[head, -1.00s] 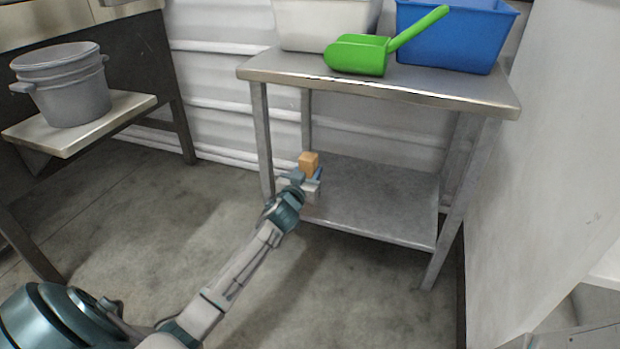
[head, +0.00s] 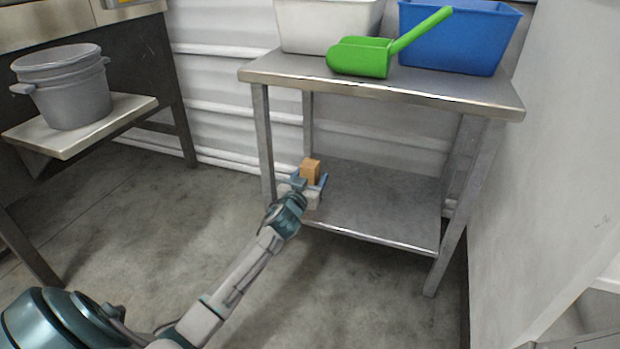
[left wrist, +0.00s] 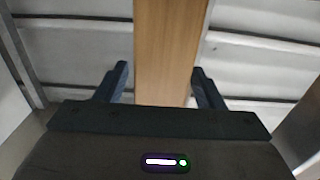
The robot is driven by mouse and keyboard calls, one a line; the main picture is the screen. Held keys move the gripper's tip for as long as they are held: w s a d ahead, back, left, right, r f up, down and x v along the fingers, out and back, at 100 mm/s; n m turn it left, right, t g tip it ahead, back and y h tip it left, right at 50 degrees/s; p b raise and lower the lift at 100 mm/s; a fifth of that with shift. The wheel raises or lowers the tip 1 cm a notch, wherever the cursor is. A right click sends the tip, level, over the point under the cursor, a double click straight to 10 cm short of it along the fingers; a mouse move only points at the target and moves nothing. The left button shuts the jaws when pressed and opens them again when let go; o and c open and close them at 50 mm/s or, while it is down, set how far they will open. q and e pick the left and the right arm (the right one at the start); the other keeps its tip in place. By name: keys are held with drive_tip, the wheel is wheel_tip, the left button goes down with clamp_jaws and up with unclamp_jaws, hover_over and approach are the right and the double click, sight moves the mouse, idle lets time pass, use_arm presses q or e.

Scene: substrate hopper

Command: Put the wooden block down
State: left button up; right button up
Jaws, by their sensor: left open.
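The wooden block (head: 311,168), light brown, shows in the head view at the left end of the steel table's lower shelf (head: 380,205). It looks upright, but its bottom is hidden by my gripper, so its contact with the shelf does not show. My left gripper (head: 309,179) is open around the block. In the left wrist view the block (left wrist: 170,50) stands between the two fingers (left wrist: 160,78), with a gap on each side. My right gripper is not in view.
The table top (head: 300,70) above carries a green scoop (head: 362,58), a white bin (head: 325,25) and a blue bin (head: 455,40). A table leg (head: 264,145) stands just left of the block. Grey buckets (head: 70,95) sit on a shelf at left. The lower shelf's right part is clear.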

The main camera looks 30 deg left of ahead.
use_arm(q)
drive_tip(key=p+v, duration=0.3)
drive_tip(key=v, duration=0.9)
drive_tip(key=shift+f, duration=0.1)
